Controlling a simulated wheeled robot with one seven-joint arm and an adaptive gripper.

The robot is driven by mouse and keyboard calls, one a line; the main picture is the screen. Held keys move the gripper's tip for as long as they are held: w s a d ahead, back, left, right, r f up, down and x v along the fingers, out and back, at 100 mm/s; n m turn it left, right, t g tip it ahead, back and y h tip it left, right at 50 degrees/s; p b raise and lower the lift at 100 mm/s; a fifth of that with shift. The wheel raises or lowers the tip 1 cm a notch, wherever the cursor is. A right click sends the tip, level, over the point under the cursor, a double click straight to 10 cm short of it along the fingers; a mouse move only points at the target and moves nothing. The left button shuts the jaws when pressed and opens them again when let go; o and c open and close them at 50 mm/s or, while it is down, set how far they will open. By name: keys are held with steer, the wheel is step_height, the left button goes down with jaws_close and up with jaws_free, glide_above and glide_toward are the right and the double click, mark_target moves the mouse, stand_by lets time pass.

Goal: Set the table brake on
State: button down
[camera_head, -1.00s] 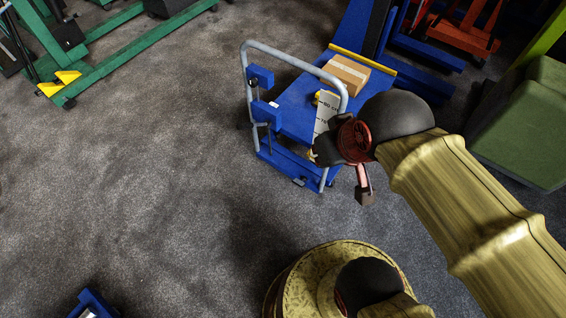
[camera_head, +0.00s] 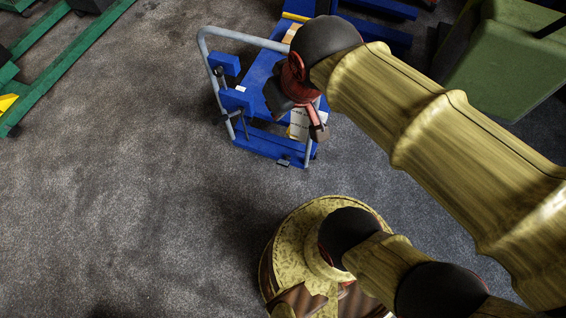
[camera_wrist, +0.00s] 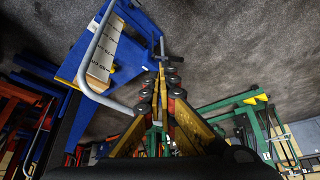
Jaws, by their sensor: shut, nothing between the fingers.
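The blue trolley lift table (camera_head: 262,142) stands at the top middle of the head view, with a grey tube handle (camera_head: 245,36) at its end. A small dark part (camera_head: 284,162), possibly a brake pedal, shows low on the near edge; I cannot tell its position. My gripper (camera_head: 319,131) appears over the table's near right corner, in front of a white marked card (camera_head: 299,124); whether it touches is unclear. In the wrist view, my gripper (camera_wrist: 161,78) is shut and empty. The handle (camera_wrist: 91,63) and marked card (camera_wrist: 104,55) lie to its left.
A green frame (camera_head: 62,58) stands at the left, and a green padded block (camera_head: 515,60) at the upper right. A cardboard box (camera_head: 293,32) is mostly hidden behind my arm. Grey floor (camera_head: 120,210) is clear left of the table.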

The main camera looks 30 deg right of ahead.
steer(key=w+d+f+g+b, duration=0.1)
steer(key=w+d+f, duration=0.1)
steer(key=w+f, duration=0.45)
steer(key=w+d+f+g+b, duration=0.15)
steer(key=w+f, duration=0.25)
steer(key=w, duration=0.5)
steer(key=w+d+f+m+g, duration=0.1)
steer(key=w+d+f, duration=0.2)
steer(key=w+f, duration=0.35)
steer(key=w+d+f+m+g, duration=0.1)
steer(key=w+d+f, duration=0.15)
steer(key=f, duration=0.65)
steer(key=d+f+b, duration=0.1)
steer(key=d+f, duration=0.1)
steer(key=f, duration=1.4)
steer(key=d+f+g+b, duration=0.1)
steer(key=d+f, duration=0.1)
steer(key=f, duration=1.5)
steer(key=w+d+f+m+g+b, duration=0.1)
steer(key=d+f, duration=0.2)
steer(key=f, duration=1.4)
steer(key=shift+f, duration=0.25)
steer(key=shift+f, duration=0.1)
